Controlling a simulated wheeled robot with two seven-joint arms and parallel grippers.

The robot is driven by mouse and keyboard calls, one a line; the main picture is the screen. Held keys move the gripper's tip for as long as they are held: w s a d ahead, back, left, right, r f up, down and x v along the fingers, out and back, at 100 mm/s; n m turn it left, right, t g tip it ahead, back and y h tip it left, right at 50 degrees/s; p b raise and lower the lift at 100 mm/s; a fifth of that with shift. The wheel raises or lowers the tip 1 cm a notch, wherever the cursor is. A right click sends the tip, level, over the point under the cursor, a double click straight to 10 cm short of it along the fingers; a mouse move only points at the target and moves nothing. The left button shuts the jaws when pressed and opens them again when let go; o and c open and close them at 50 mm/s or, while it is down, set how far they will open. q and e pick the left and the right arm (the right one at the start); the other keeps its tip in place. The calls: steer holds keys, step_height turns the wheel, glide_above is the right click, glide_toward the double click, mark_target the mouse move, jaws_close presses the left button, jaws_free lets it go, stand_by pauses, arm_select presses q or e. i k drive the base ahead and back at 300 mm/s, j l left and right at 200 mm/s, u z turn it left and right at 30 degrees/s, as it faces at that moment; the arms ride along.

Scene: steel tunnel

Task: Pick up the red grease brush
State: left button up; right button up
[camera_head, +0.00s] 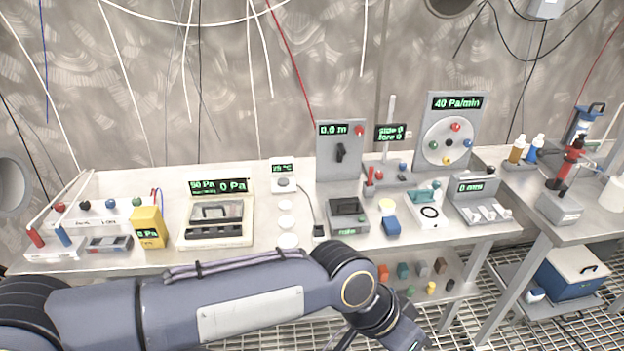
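I cannot tell for sure which thing is the red grease brush. A red and black upright tool (573,150) stands at the grey block (560,207) on the right-hand table. A smaller red stick (370,176) stands in a small grey holder on the main bench, and a red handle (36,238) leans at the bench's far left. My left arm crosses the bottom of the view in front of the bench, and its wrist runs out at the bottom edge. My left gripper's fingertips are hidden below the frame. My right gripper does not show.
The bench (262,232) carries several instruments, including a yellow meter (149,228) and a dial panel (449,157). A lower shelf (462,289) holds small coloured pieces. A blue cooler box (570,279) stands under the right-hand table. Wires hang along the back wall.

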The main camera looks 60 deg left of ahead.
mark_target(370, 170)
steer(key=i+j+u, duration=0.1)
steer(key=u, duration=0.35)
steer(key=i+j+u, duration=0.1)
steer(key=u, duration=0.4)
steer(key=i+u, duration=0.15)
steer(key=u, duration=0.3)
steer(key=i+u, duration=0.1)
steer(key=u, duration=0.35)
steer(key=i+l+u, duration=0.1)
steer(key=i+u, duration=0.35)
steer(key=i, duration=0.5)
